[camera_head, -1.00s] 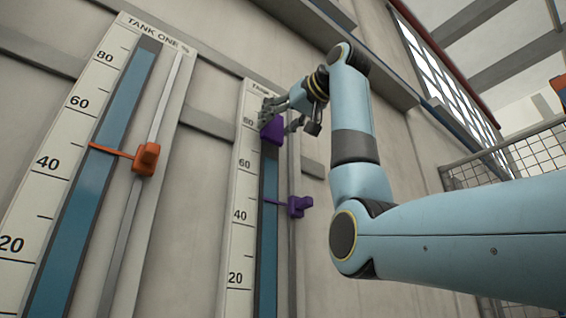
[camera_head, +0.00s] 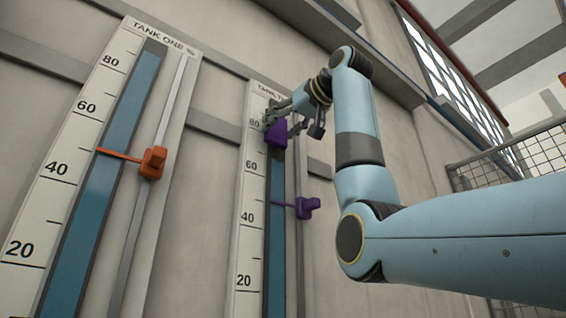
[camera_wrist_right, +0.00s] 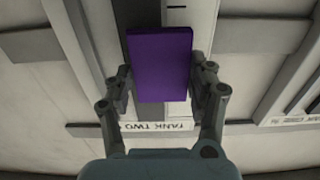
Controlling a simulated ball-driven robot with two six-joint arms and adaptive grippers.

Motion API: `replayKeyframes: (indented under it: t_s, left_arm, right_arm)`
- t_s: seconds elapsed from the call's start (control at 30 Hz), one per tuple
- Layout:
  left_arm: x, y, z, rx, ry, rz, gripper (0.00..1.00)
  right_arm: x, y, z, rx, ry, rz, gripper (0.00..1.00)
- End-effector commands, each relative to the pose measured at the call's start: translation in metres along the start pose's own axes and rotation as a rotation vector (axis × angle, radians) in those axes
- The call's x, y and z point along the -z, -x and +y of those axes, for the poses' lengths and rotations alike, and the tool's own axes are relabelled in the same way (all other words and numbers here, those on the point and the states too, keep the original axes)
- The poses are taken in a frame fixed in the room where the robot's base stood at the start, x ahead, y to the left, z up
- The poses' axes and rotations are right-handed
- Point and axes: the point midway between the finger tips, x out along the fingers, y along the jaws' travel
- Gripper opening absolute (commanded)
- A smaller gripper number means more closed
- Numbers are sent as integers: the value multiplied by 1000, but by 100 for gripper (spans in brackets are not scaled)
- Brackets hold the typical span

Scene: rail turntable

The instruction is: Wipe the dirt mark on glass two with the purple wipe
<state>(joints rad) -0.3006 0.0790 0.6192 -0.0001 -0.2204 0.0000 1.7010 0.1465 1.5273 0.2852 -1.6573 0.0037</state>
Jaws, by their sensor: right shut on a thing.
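My right gripper (camera_head: 287,123) is shut on the purple wipe (camera_head: 277,135) in the head view, at the upper part of the tank two gauge. In the right wrist view the purple wipe (camera_wrist_right: 160,64) sits between the fingers of my right gripper (camera_wrist_right: 160,85) and covers part of the gauge. Glass two (camera_head: 276,240) is the blue column of the tank two gauge, below the wipe. I see no dirt mark in these frames; the wipe and gripper hide part of the glass near the 80 mark. My left gripper is not in view.
A purple pointer slider (camera_head: 306,208) sits on the tank two rail below the wipe. The tank one gauge (camera_head: 104,180), with an orange slider (camera_head: 152,162), stands to the left. A wire mesh fence (camera_head: 535,150) is at the right.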

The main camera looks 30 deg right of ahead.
Motion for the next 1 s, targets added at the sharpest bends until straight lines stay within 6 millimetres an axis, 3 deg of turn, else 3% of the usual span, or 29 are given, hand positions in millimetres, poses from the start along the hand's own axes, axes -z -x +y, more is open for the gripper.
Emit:
replayKeyframes:
  t_s: [0.83,1.0]
  left_arm:
    - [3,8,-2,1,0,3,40]
    - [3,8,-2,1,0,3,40]
  right_arm:
    - [0,-15,0,0,0,-1,31]
    - [0,-15,9,-2,0,-1,31]
